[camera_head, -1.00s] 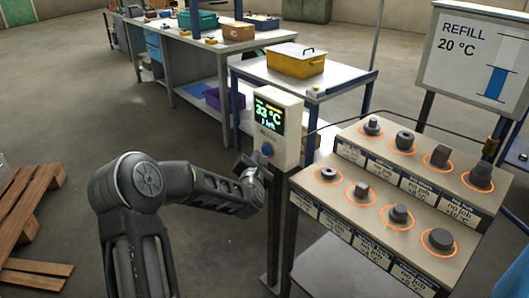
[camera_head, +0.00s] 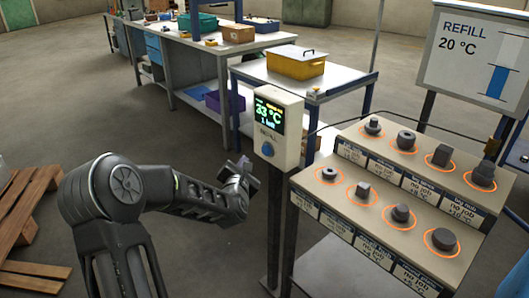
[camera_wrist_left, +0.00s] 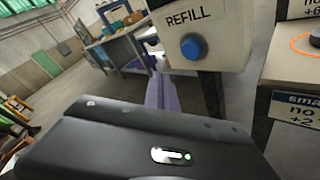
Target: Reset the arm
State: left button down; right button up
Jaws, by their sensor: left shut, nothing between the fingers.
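My left arm comes in from the left in the head view. Its gripper (camera_head: 243,168) is shut and empty, to the left of the refill box (camera_head: 277,127) and apart from it. The box is cream coloured on a dark post, with a green display reading 33 °C and a round blue button (camera_head: 267,149) under the word REFILL. In the left wrist view the blue button (camera_wrist_left: 191,46) shows above the dark gripper body, with clear space between them. The right gripper is not in view.
A two-tier stand (camera_head: 331,213) with several dark metal parts in orange rings is on the right. Behind it is a sign (camera_head: 474,60) reading REFILL 20 °C. A yellow bin (camera_head: 297,64) stands on a bench behind the box. Wooden pallets (camera_head: 28,205) lie at left. Floor between is clear.

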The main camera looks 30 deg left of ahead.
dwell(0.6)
pick_arm(q)
jog(key=s+d+f+m+g+h+p, duration=0.1)
jog(key=s+d+f+m+g+h, duration=0.3)
jog(key=d+f+m, duration=0.65)
jog(key=s+d+f+m+g+h+p, duration=0.2)
jog(key=s+d+f+m+h, duration=0.3)
jog(key=d+f+m, duration=0.6)
jog(key=s+d+f+m+g+h+p, duration=0.1)
jog(key=s+d+f+m+g, duration=0.1)
jog(key=s+d, duration=0.4)
jog(key=s+d+f+m+g+h+p, duration=0.1)
jog(key=s+d+m, duration=0.4)
jog(key=s, duration=0.6)
jog(key=s+d+f+m+g+h+p, duration=0.1)
jog(key=s+d+f+m+g, duration=0.3)
jog(key=s+d, duration=0.4)
jog(key=shift+s+d+g+p, duration=0.25)
jog(key=shift+d+g+p, duration=0.2)
jog(key=shift+p, duration=0.45)
jog(key=shift+d, duration=0.1)
